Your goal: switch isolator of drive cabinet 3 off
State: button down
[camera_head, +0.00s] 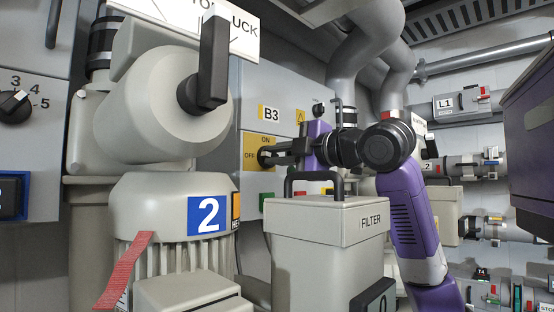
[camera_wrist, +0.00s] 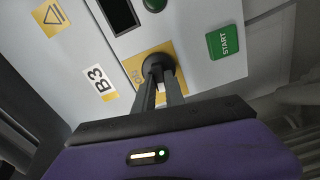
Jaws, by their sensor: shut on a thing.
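The grey cabinet labelled B3 (camera_head: 270,112) stands behind the filter box in the head view. Its isolator is a round black knob (camera_head: 264,157) on a yellow plate (camera_head: 262,141), with ON at the top and OFF at the left. My gripper (camera_head: 276,155) reaches in from the right and is shut on the knob's handle. In the wrist view the two dark fingers (camera_wrist: 159,88) meet the black knob (camera_wrist: 157,63) on its yellow plate (camera_wrist: 140,64). The fingers cover the handle, so I cannot tell which mark it points to.
A green START button (camera_wrist: 227,41) and a dark display (camera_wrist: 119,14) are close to the knob. The filter box (camera_head: 330,238), with a black top handle (camera_head: 313,176), stands below my arm. The large blower marked 2 (camera_head: 165,110) fills the left foreground. Grey pipes (camera_head: 356,45) run above.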

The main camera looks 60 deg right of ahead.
jog(key=shift+f+n, duration=0.15)
jog(key=shift+n, duration=0.75)
jog(key=c, duration=1.4)
grip_release()
jog(key=b+v, duration=0.2)
jog(key=v, duration=0.5)
jog(key=shift+s+b, duration=0.3)
jog(key=shift+s, duration=0.05)
jog(key=shift+a, duration=0.1)
